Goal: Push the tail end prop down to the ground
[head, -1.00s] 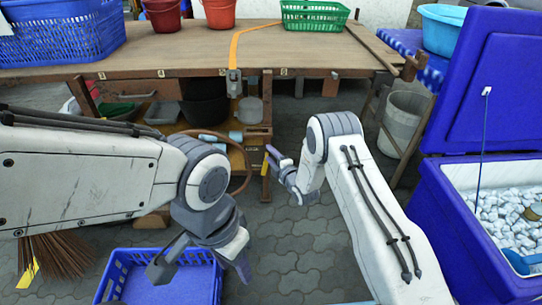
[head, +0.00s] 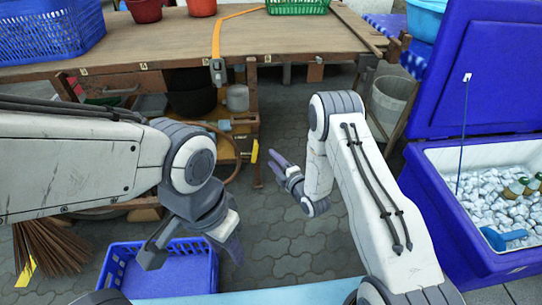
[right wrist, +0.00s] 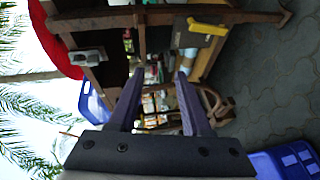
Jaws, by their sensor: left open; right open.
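A wooden post (head: 252,110) with a yellow piece (head: 254,152) hangs down at the near edge of the wooden cart; I take it to be the tail end prop. Whether its foot touches the ground is unclear. In the right wrist view the post (right wrist: 262,17) lies sideways along the top with its yellow piece (right wrist: 207,27). My right gripper (head: 278,163) is open and empty, just right of the yellow piece in the head view; its fingers (right wrist: 160,75) point under the cart. My left gripper (head: 193,250) is open and empty, above a blue basket.
The cart top (head: 150,50) carries a blue crate (head: 45,30), red buckets, a green basket (head: 298,5) and an orange strap. A blue cooler (head: 430,220) of ice stands at right. The blue basket (head: 180,275) and a broom (head: 45,245) are at lower left. Paving is open in the middle.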

